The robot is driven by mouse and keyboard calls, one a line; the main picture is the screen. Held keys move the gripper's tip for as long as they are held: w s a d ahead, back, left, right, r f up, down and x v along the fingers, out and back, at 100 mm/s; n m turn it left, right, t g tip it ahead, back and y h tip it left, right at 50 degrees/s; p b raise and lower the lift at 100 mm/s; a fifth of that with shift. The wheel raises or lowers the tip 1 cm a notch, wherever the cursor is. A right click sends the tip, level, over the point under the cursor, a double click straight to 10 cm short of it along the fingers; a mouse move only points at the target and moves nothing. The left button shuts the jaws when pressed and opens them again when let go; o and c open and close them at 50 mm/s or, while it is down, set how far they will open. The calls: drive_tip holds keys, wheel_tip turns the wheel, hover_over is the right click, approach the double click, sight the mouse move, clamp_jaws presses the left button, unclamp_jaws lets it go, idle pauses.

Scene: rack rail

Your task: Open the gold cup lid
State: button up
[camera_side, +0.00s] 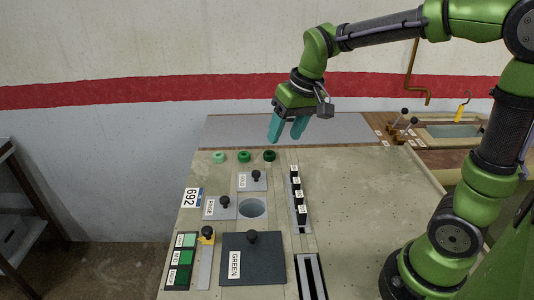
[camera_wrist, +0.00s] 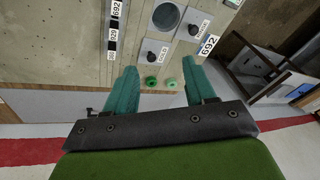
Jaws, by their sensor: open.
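The gold cup lid (camera_side: 246,186) is a small grey plate with a black knob (camera_side: 256,174) and a white label, lying flat on the board behind a round open hole. In the wrist view the lid (camera_wrist: 145,57) reads GOLD and its knob (camera_wrist: 163,53) lies just beyond the fingertips. My gripper (camera_side: 286,137) is open and empty, with teal fingers pointing down. It hangs above the board's far edge, behind and above the lid, and touches nothing. It also shows in the wrist view (camera_wrist: 159,66).
Three green rings (camera_side: 244,156) lie between the lid and the far edge. A second knobbed plate (camera_side: 217,213) is beside the round hole (camera_side: 252,209). A large dark GREEN plate (camera_side: 253,271) is nearer. A labelled black strip (camera_side: 297,200) stands right. The board's right side is clear.

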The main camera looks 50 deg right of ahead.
sight(256, 172)
drive_tip(key=shift+w+d+f+n+g+h, duration=0.3)
drive_tip(key=shift+w+d+f+n+g, duration=0.65)
drive_tip(key=shift+w, duration=2.5)
drive_tip(key=shift+w+d+f+n+g+h, duration=0.3)
drive_tip(key=shift+w+d+f+n+g, duration=0.6)
drive_tip(key=shift+w, duration=2.5)
drive_tip(key=shift+m+t, duration=0.25)
wheel_tip(256, 172, down, 16)
drive_tip(key=shift+d+f, duration=0.1)
drive_tip(key=shift+f, duration=0.15)
drive_tip(key=shift+c, duration=0.3)
clamp_jaws()
